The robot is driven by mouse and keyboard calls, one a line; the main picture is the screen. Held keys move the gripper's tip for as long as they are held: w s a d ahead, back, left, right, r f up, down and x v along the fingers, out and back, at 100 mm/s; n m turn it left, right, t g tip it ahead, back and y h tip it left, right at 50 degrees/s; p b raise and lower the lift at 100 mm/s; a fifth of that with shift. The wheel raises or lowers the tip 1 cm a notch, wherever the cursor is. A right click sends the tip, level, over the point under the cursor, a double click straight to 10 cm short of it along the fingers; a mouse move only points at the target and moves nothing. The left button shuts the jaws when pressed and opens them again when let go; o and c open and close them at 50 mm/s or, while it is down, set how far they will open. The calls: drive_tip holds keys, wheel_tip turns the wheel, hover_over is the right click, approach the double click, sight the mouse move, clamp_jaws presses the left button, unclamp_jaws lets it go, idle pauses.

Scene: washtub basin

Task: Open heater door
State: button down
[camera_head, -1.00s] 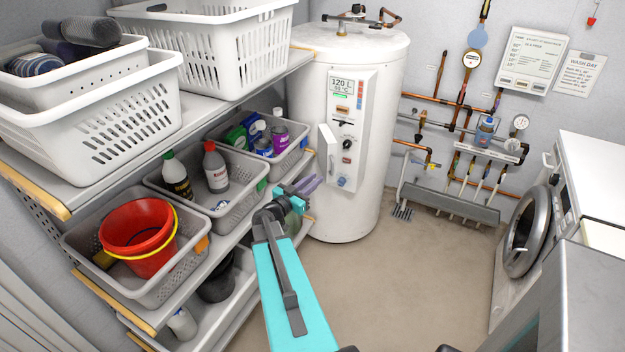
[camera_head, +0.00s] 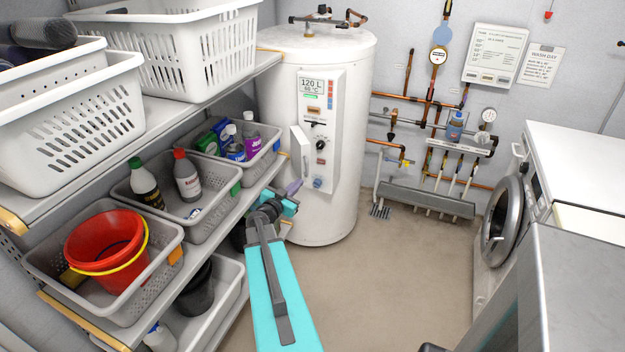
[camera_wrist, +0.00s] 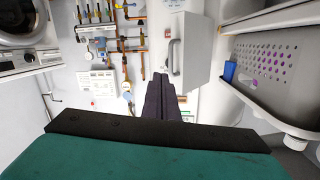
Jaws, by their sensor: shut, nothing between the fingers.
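The white water heater (camera_head: 325,215) stands at the back, left of centre, with a control panel on its front. Its small white heater door (camera_head: 300,152) stands out from the panel's left side, partly open, showing a dial and switches. In the wrist view the door (camera_wrist: 196,45) is a light grey slab with a bar handle (camera_wrist: 174,57), seen upside down. My gripper (camera_head: 295,187) is at the door's lower edge in the head view. Its dark purple fingers (camera_wrist: 170,78) are together and empty, pointing toward the door's end. Whether they touch it I cannot tell.
Shelves with grey baskets (camera_head: 205,205) run close along my gripper's left. A basket (camera_wrist: 270,75) also shows near it in the wrist view. Pipes (camera_head: 430,100) line the back wall. A washing machine (camera_head: 502,215) stands right. The middle floor is clear.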

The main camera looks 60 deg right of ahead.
drive_tip(key=s+d+f+m+t+y+b, duration=0.4)
drive_tip(key=s+d+f+t+b, duration=0.2)
drive_tip(key=d+t+b, duration=0.3)
drive_tip(key=s+a+r+t+y+b, duration=0.2)
drive_tip(key=s+r+t+b, duration=0.2)
drive_tip(key=s+t+b, duration=0.2)
drive_tip(key=shift+s+y+b, duration=0.3)
drive_tip(key=shift+s+b, duration=0.6)
drive_tip(key=shift+s, duration=0.1)
drive_tip(key=shift+w, duration=0.1)
drive_tip(key=w+a+x, duration=0.1)
drive_tip(key=a+x, duration=0.1)
drive_tip(key=x, duration=1)
drive_tip(key=shift+w, duration=0.55)
drive_tip(key=shift+s+a+m, duration=0.1)
drive_tip(key=shift+a+m, duration=0.05)
drive_tip(key=shift+m, duration=0.15)
